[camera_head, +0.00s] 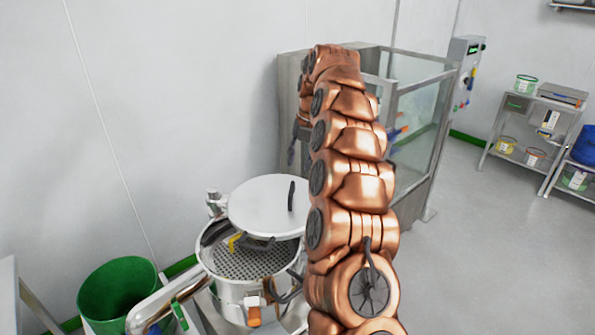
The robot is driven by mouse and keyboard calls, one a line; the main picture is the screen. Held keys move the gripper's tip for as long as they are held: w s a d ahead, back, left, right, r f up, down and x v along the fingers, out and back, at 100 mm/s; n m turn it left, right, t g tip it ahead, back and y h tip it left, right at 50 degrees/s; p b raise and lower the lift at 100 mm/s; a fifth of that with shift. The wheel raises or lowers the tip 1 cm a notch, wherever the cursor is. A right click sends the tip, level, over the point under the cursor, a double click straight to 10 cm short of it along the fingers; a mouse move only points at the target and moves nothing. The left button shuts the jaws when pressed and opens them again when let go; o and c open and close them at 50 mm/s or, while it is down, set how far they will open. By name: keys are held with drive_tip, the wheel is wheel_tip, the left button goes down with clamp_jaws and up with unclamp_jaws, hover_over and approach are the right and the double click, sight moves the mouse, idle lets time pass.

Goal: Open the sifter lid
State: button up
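The sifter (250,285) is a round steel drum at the lower middle, with a perforated screen (245,262) showing inside. Its white round lid (258,207) sits above the rear part of the drum, apart from the front rim, so the drum is open at the front. A black handle (291,196) stands on the lid's right side. My copper arm rises right of the sifter and covers the lid's right edge. My gripper (292,150) shows only as a small dark part behind the upper arm, above and behind the lid. Its fingers are too hidden to read.
A green bin (117,292) stands left of the sifter, near its steel outlet pipe (165,302). A glass-sided steel cabinet (417,120) stands behind my arm. Shelves with tubs (526,84) are at the far right. The floor (480,240) right of my arm is clear.

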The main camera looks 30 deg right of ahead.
drive_tip(key=shift+s+d+r, duration=0.1)
drive_tip(key=shift+r, duration=0.7)
drive_tip(key=shift+s+d+r, duration=0.1)
drive_tip(key=shift+r, duration=0.65)
